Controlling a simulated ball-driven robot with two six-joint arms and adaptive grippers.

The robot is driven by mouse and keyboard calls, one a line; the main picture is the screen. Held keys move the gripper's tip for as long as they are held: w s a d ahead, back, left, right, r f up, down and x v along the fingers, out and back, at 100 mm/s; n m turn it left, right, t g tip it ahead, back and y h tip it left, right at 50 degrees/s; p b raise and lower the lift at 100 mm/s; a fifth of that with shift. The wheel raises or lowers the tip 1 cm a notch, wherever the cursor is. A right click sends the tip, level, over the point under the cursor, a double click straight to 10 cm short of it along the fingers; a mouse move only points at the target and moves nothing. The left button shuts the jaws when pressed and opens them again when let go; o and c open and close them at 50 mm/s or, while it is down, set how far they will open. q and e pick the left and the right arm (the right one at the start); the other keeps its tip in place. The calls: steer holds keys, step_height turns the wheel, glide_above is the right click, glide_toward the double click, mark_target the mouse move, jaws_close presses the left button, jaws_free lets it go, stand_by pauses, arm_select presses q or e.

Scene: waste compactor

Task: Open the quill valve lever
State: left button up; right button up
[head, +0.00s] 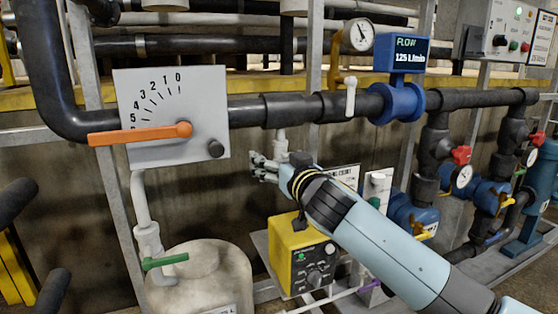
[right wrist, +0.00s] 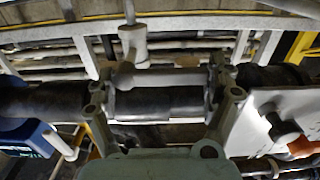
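A white fitting (head: 281,142) hangs under the dark horizontal pipe, just above my right gripper (head: 264,168); I take it as the quill valve. In the right wrist view, a pale vertical stem (right wrist: 133,42) meets a light grey horizontal bar (right wrist: 170,80), which may be its lever. My right gripper (right wrist: 158,86) has its fingers spread, one near each end of that bar. Contact cannot be told. In the head view my wrist hides the area below the fitting. My left gripper is not in view.
A white panel (head: 205,90) with an orange lever (head: 140,134) stands left. A white handle (head: 350,97) and blue flow meter (head: 397,101) are right on the pipe. Below are a white tank (head: 200,280) with a green handle (head: 165,262) and a yellow pump (head: 288,262).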

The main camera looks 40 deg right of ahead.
steer(key=c, duration=0.8)
steer(key=shift+f, duration=0.1)
steer(key=shift+f, duration=0.1)
steer(key=n, duration=0.1)
steer(key=f+n, duration=0.1)
steer(key=n, duration=0.1)
steer(key=shift+n+b, duration=0.3)
steer(key=n, duration=0.1)
steer(key=f+n, duration=0.1)
steer(key=n, duration=0.1)
steer(key=shift+d+f+n, duration=0.1)
steer(key=shift+n, duration=0.2)
steer(key=shift+s+d+f+n, duration=0.1)
steer(key=shift+d+f+n, duration=0.25)
steer(key=shift+n, duration=1.4)
steer(key=shift+s+d+f+n, duration=0.15)
steer(key=shift+d+f+n, duration=0.2)
steer(key=shift+n, duration=1.45)
steer(key=shift+s+d+f+n, duration=0.1)
steer(key=shift+d+f+n, duration=0.25)
steer(key=shift+n, duration=1.4)
steer(key=shift+d, duration=0.1)
